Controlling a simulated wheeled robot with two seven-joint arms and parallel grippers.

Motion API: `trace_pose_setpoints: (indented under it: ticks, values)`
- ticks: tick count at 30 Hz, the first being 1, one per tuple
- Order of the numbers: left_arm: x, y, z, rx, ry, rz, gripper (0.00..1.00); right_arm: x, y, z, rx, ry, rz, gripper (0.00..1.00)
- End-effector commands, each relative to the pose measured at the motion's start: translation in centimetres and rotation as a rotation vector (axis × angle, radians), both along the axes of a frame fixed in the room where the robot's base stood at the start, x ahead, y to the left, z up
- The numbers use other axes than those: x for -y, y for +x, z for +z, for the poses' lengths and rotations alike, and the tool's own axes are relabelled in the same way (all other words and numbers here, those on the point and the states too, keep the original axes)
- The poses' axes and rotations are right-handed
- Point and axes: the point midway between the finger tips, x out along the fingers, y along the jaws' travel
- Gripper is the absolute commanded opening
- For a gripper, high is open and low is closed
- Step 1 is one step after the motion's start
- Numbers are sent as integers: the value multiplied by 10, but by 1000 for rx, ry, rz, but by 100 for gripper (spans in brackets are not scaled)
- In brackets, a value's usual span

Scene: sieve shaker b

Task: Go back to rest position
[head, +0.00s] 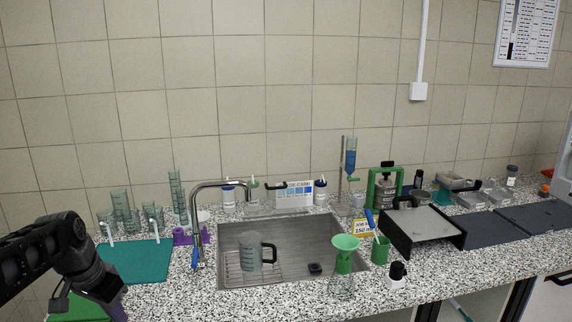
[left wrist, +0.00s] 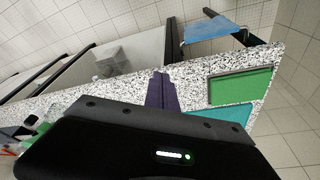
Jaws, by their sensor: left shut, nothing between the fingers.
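My left arm comes in from the left in the head view. Its gripper (head: 118,311) points down at the bottom edge, in front of the counter's left part, near a teal mat (head: 140,262) and a green tray (head: 78,310). In the left wrist view the dark purple fingers of the left gripper (left wrist: 162,90) are together with nothing between them. The green tray (left wrist: 240,86) and part of the teal mat (left wrist: 222,114) show to their right. My right gripper is in neither view.
A speckled counter (head: 180,300) runs across the view. A sink (head: 290,235) holds a beaker (head: 250,252); a tap (head: 198,215) stands at its left. A green funnel (head: 345,243) and a black-sided stand (head: 425,222) are to the right. Glassware stands behind the teal mat.

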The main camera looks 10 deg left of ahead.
Motion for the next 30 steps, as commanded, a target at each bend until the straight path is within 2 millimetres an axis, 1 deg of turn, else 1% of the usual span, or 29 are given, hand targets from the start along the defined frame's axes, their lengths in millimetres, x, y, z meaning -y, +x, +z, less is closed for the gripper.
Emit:
trace_pose_setpoints:
  ticks: [3,9,11,14,17,20,23,24,26,27,29,30]
  values:
    - [-6,15,4,64,10,55,0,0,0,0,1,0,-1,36]
    - [-8,38,2,164,8,132,0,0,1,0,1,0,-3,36]
    - [-6,45,-4,194,2,156,0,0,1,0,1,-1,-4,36]
    - [3,60,-23,236,-19,199,0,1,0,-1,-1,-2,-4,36]
    - [21,74,-53,270,-54,243,0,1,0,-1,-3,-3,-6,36]
    - [46,85,-92,287,-97,279,0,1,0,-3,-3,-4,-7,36]
    - [83,87,-143,283,-153,317,0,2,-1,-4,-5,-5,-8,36]
    - [102,84,-167,276,-178,332,0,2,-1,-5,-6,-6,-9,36]
    - [133,74,-205,254,-217,356,0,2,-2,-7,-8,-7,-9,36]
    - [154,64,-230,234,-241,370,0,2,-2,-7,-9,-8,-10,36]
    - [185,44,-264,201,-273,389,0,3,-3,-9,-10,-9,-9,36]
    - [205,28,-285,174,-291,398,0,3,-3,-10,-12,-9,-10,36]
